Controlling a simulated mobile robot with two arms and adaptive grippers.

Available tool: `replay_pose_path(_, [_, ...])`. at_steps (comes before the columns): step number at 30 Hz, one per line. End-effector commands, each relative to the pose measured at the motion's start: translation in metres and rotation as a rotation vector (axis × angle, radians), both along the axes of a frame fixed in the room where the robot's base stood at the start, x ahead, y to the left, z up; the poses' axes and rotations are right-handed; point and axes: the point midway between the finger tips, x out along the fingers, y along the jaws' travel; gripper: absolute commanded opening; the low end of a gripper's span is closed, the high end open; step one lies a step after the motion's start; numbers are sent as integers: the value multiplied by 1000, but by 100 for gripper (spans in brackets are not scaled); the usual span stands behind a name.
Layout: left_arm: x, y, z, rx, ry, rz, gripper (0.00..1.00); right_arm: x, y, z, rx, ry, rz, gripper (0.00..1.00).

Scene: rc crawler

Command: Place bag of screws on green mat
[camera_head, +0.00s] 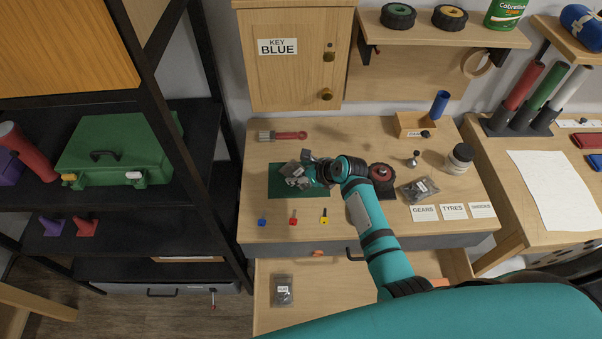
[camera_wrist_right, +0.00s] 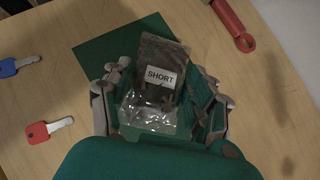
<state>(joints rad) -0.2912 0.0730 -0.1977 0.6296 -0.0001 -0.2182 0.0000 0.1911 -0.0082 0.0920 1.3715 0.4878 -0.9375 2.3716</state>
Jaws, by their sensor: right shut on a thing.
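My right gripper (camera_head: 303,173) is over the green mat (camera_head: 284,190) on the bench. It is shut on a clear bag of dark screws labelled "SHORT" (camera_wrist_right: 158,58). In the wrist view, fingers stand on both sides of the bag, and the mat (camera_wrist_right: 100,50) shows behind it. In the head view, the gripper partly hides the bag. I cannot tell whether the bag touches the mat. My left gripper is not in view.
Blue (camera_head: 262,222), red (camera_head: 293,221) and yellow (camera_head: 324,220) keys lie in front of the mat. A red-handled brush (camera_head: 290,135) lies behind it. Another bag (camera_head: 418,190) lies right, near paper labels. A further bag (camera_head: 282,290) is in the open drawer.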

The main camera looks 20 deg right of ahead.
Motion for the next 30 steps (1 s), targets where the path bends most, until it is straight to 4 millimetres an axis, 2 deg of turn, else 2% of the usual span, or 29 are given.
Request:
replay_pose_path(3, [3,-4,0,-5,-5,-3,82,0,1,-4,2,1,-1,27])
replay_pose_path(4, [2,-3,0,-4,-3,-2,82,0,1,-4,2,1,-1,60])
replay_pose_path(9, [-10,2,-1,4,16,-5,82,0,0,-4,1,1,0,82])
replay_pose_path(14, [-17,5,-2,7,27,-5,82,0,0,-4,1,1,0,82])
replay_pose_path(20, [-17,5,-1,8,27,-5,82,0,0,2,-1,-2,1,82])
replay_pose_path(23, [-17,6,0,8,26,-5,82,-8,-4,9,0,-1,0,82])
replay_pose_path(30, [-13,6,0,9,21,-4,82,-40,-22,45,0,-1,-1,82])
